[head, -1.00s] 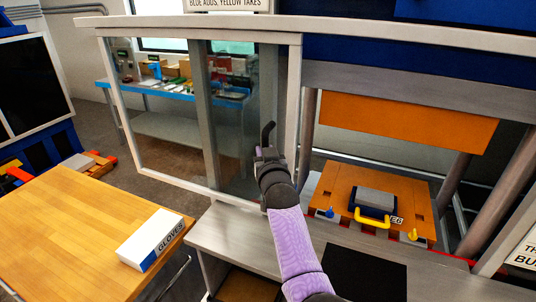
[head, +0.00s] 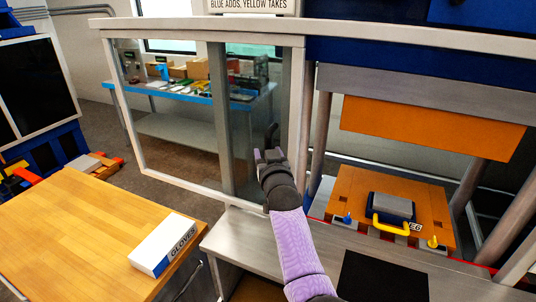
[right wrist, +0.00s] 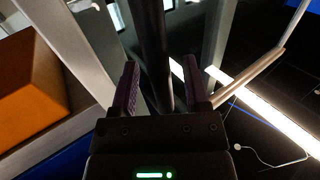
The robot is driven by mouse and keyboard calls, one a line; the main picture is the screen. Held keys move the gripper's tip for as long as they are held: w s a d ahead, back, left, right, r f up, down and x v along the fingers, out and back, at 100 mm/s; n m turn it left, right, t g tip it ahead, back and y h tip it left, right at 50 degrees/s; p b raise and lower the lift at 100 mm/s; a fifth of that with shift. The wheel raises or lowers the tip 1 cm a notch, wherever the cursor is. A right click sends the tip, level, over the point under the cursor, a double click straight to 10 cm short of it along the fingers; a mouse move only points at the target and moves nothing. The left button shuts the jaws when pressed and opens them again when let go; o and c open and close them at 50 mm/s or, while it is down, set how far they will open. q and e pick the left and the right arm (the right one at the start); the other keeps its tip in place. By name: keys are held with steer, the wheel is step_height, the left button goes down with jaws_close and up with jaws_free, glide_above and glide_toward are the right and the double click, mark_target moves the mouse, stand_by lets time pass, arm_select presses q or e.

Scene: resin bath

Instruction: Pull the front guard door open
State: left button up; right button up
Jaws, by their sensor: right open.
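The front guard door (head: 170,182) is a clear pane in a pale metal frame under a long top rail. It stands left of the press, and the press front is uncovered. My right gripper (head: 268,155), on the purple-sleeved arm, is in front of the pane near the door's right-hand upright. In the right wrist view its jaws (right wrist: 160,90) are open, one on each side of a dark upright bar (right wrist: 153,45), which looks like the door handle. I cannot tell whether they touch it. My left gripper is not in view.
The press holds an orange plate (head: 350,195) with a yellow handle (head: 390,226). A grey bench (head: 250,245) lies below the arm. A wooden table (head: 75,225) with a gloves box (head: 163,245) stands at left.

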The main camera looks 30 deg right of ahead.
steer(key=p+v, duration=0.1)
steer(key=v, duration=0.9)
